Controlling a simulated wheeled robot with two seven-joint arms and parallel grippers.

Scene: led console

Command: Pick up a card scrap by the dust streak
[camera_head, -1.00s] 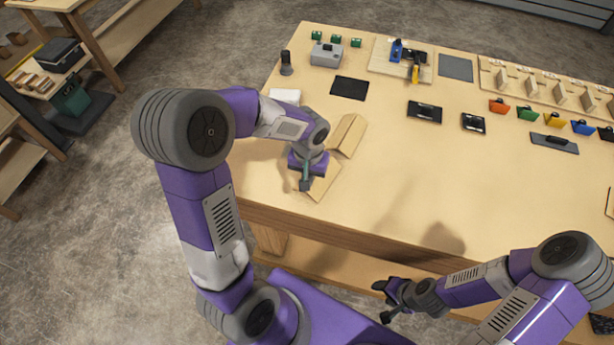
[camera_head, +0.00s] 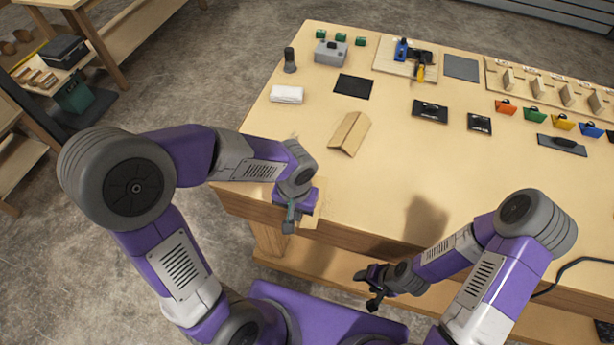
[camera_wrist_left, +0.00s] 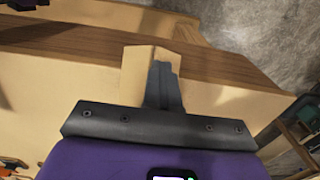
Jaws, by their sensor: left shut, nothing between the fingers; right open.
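A tan folded card scrap (camera_head: 312,203) lies at the table's front edge, partly hidden under my left gripper (camera_head: 288,224). In the left wrist view the scrap (camera_wrist_left: 135,78) appears to stick out past the front edge. My left gripper's shut fingers (camera_wrist_left: 163,85) are over it with nothing between them; I cannot tell whether they touch it. A second folded card scrap (camera_head: 349,133) lies farther back, clear of both grippers. My right gripper (camera_head: 368,288) is open and empty, in front of the table. I cannot make out a dust streak.
The wooden table (camera_head: 400,185) has free room in its middle. A white cloth (camera_head: 287,94), a black mat (camera_head: 354,86) and a grey box (camera_head: 331,53) are at the back left. Black flat pieces (camera_head: 430,111) and coloured clips (camera_head: 505,107) lie to the right.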

